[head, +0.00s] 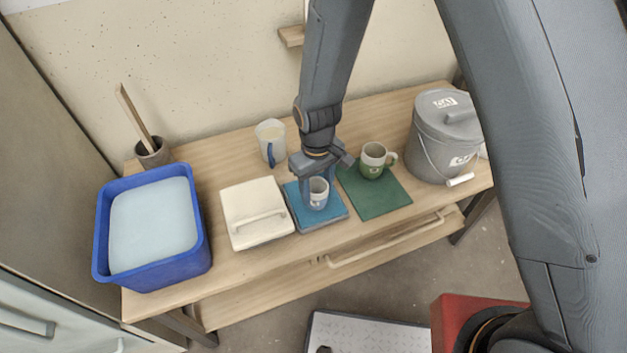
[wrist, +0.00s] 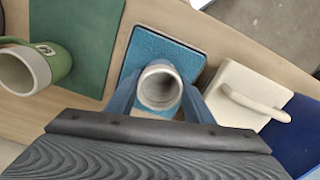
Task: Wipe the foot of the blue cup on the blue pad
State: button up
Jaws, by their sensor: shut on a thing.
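The blue cup (head: 318,193) stands upright at the blue pad (head: 340,207), between the fingers of my gripper (head: 318,188). In the wrist view the cup (wrist: 159,88) shows its open, empty-looking mouth, with a finger at each side. My gripper (wrist: 160,95) is shut on it. The blue pad (wrist: 185,58) lies under and around the cup. The cup's foot is hidden, so I cannot tell whether it touches the pad.
A green pad (head: 385,205) with a green cup (head: 374,160) is on the right. A white lidded block (head: 255,210) and a blue tub (head: 152,275) are on the left. A grey lidded bucket (head: 440,140) stands far right. A jug (head: 270,135) stands behind.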

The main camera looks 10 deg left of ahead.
jog(key=shift+s+d, duration=0.45)
jog(key=shift+s, duration=0.25)
jog(key=shift+w+a+b, duration=0.2)
jog(key=shift+w+a, duration=0.4)
jog(key=shift+w, duration=0.4)
jog(key=shift+w+a+b, duration=0.2)
jog(key=shift+w+a, duration=0.45)
jog(key=shift+w, duration=0.35)
jog(key=shift+w+a+b, duration=0.2)
jog(key=shift+w+a, duration=0.4)
jog(key=shift+w, duration=0.4)
jog(key=shift+s+d+r+p, duration=0.1)
jog(key=shift+s+d+p, duration=0.5)
jog(key=shift+s, duration=0.4)
jog(key=shift+s+d+f+p, duration=0.1)
jog(key=shift+s+d+p, duration=0.45)
jog(key=shift+s, duration=0.4)
jog(key=shift+s+d+r+p, duration=0.1)
jog(key=shift+s+d+p, duration=0.5)
jog(key=shift+s, duration=0.4)
jog(key=shift+w+a+b, duration=0.35)
jog(key=shift+w+a, duration=0.25)
jog(key=shift+w, duration=0.4)
jog(key=shift+w+a+b, duration=0.4)
jog(key=shift+w+a, duration=0.2)
jog(key=shift+w, duration=0.4)
jog(key=shift+w+a+b, duration=0.35)
jog(key=shift+w+a, duration=0.25)
jog(key=shift+w, duration=0.4)
